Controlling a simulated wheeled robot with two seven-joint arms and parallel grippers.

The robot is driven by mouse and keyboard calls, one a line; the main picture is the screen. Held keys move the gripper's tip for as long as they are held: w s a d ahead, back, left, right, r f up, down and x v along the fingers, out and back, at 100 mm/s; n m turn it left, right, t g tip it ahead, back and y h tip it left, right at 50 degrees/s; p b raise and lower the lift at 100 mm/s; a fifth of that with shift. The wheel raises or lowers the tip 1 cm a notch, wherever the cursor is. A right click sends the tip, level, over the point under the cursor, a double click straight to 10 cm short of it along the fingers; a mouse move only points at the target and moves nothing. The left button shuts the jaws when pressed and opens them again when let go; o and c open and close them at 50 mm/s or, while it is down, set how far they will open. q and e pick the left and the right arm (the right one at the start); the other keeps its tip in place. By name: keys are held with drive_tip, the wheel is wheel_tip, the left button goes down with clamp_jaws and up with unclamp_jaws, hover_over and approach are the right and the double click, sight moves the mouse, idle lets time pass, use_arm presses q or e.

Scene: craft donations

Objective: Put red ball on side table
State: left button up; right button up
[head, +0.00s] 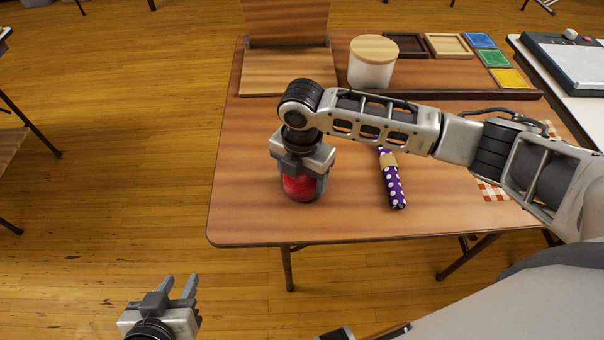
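The red ball (299,188) is at the near left part of the wooden table (240,220). My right gripper (299,184) points down over it, with one finger on each side of the ball. The fingers look close against the ball, but I cannot tell whether they grip it. The ball's top is hidden by the gripper. My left gripper (178,284) is low at the left, off the table and over the floor, with its fingers apart and empty. Parts of other tables show at the left edge, including a wooden surface (8,146); I cannot tell which is the side table.
A purple dotted roll (391,180) lies right of the ball. A lidded jar (372,66), a wooden stand (287,70), frames (449,46) and coloured squares (494,58) are at the back. A white-topped table (540,62) stands right. Floor (120,150) at left is clear.

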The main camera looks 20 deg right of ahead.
drive_tip(key=o, duration=0.4)
drive_tip(key=shift+c, duration=0.2)
wheel_tip(320, 180, up, 12)
drive_tip(key=shift+r+p, duration=0.2)
drive_tip(key=shift+p, duration=0.15)
